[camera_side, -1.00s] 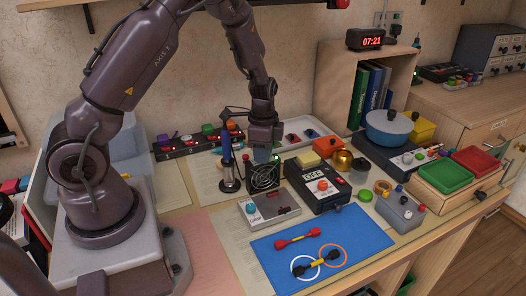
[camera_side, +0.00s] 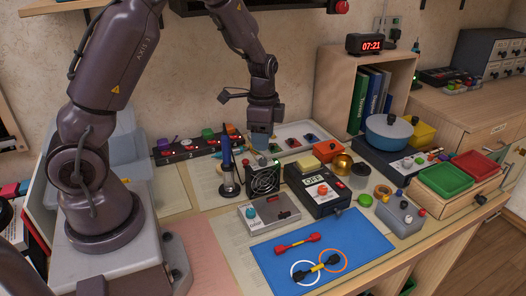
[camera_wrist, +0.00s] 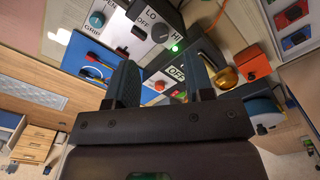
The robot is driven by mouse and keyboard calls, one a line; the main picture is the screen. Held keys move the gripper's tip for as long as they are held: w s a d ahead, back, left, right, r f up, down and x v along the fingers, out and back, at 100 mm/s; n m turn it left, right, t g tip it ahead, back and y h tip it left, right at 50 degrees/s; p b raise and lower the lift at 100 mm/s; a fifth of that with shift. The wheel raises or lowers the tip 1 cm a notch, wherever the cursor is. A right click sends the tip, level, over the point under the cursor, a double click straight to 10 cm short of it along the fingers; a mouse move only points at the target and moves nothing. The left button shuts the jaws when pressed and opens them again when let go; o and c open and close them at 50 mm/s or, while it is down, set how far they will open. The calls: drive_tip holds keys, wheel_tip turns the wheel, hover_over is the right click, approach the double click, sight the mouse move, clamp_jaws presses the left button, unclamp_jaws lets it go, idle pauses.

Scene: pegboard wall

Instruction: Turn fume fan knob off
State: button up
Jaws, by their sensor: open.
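The fume fan (camera_side: 263,181) is a black box with a round grille at the middle of the bench, with a lit green light on its top edge. In the wrist view, a dark round knob (camera_wrist: 160,32) sits on a pale panel with LO and HI lettering, beside a lit green light (camera_wrist: 175,48). I cannot tell its exact setting. My gripper (camera_side: 261,142) hangs above and slightly behind the fan, apart from it. In the wrist view its two fingers (camera_wrist: 160,70) are spread with nothing between them. The fan's top is partly hidden in the side view.
A soldering iron in its stand (camera_side: 228,170) is close left of the fan. A black box with an OFF display (camera_side: 318,187) is to the right. A grey box with a teal knob (camera_side: 268,212) is in front, then a blue mat (camera_side: 345,240). A power strip (camera_side: 190,150) lies behind left.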

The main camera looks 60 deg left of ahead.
sight(263, 159)
wheel_tip(263, 159, up, 7)
idle(0.3)
wheel_tip(263, 159, down, 13)
drive_tip(key=n, duration=1.2)
